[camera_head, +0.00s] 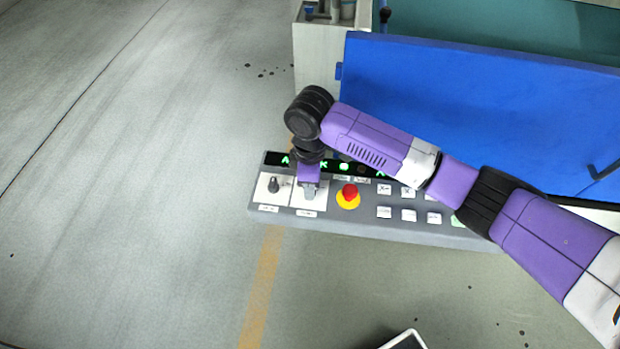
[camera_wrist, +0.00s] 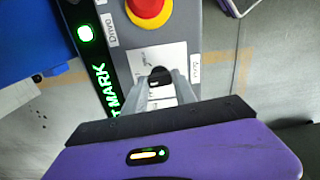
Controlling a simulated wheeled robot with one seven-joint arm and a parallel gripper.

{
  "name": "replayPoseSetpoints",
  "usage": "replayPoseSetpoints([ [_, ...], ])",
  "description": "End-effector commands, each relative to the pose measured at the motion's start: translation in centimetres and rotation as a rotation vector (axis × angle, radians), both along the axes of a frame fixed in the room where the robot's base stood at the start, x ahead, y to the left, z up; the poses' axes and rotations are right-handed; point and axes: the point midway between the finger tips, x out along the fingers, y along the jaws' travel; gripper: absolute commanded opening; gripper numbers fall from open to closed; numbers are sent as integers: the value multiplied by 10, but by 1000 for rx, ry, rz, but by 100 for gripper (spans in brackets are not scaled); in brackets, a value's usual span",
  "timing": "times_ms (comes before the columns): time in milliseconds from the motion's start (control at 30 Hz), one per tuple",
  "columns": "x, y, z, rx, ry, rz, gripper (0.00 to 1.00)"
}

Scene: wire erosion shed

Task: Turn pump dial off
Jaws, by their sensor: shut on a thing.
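A grey control panel (camera_head: 335,222) carries two dials on white plates at its left end. One black dial (camera_head: 273,185) stands free on the far-left plate. My gripper (camera_head: 309,192) points down at the second plate, right of that dial, and hides most of its dial in the head view. In the wrist view, my gripper (camera_wrist: 162,80) is shut on a small black dial (camera_wrist: 160,76), with one finger on each side. The plate labels are too small to read, so I cannot tell by name which dial is the pump dial, nor its exact setting.
A red emergency button (camera_head: 349,192) on a yellow base sits right beside my gripper; it also shows in the wrist view (camera_wrist: 146,7). Several white push buttons (camera_head: 409,215) lie further right. A blue machine panel (camera_head: 470,110) rises behind. The floor at left is clear.

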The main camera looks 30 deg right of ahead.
Motion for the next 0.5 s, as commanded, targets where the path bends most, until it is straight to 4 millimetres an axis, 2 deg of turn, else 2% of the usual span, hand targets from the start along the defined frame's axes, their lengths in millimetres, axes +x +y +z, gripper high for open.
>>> replayPoseSetpoints([
  [500, 0, -1, 1, -3, 2, -83, 0],
])
